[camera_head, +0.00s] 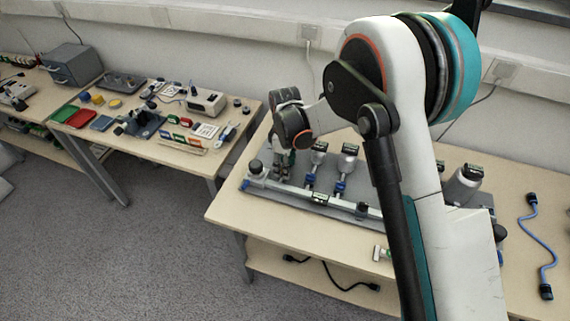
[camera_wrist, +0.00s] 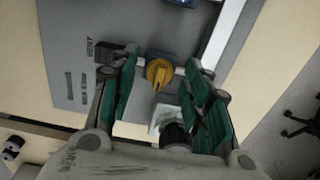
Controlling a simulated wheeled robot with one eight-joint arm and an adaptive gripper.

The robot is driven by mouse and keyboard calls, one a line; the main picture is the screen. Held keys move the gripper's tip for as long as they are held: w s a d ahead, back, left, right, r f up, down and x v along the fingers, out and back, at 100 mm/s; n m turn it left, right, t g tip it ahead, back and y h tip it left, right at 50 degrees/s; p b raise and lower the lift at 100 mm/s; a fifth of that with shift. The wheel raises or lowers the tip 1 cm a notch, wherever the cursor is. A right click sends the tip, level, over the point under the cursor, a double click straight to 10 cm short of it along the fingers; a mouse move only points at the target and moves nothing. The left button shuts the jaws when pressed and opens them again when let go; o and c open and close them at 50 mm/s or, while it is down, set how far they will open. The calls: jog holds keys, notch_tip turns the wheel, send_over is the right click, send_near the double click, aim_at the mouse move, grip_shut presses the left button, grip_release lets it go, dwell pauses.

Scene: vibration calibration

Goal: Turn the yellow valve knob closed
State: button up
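The yellow valve knob (camera_wrist: 158,72) shows in the wrist view, on a fitting at the edge of a grey plate (camera_wrist: 75,50) marked "VENT". My gripper (camera_wrist: 162,85) is open, with its green-padded fingers apart on either side of the knob. I see no finger touching it. In the head view my gripper (camera_head: 283,160) points down over the left end of the grey panel (camera_head: 290,187), largely behind my wrist. The yellow knob cannot be made out in the head view.
Blue-and-silver fittings (camera_head: 346,165) stand on the panel right of my gripper. A pale pipe (camera_head: 335,203) runs along its front. A blue cable (camera_head: 540,240) lies at the far right. Another bench (camera_head: 165,150) with small parts stands left, across a gap.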

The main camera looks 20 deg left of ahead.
jog(key=shift+r, duration=0.1)
notch_tip(320, 180, up, 12)
dwell(0.6)
dwell(0.4)
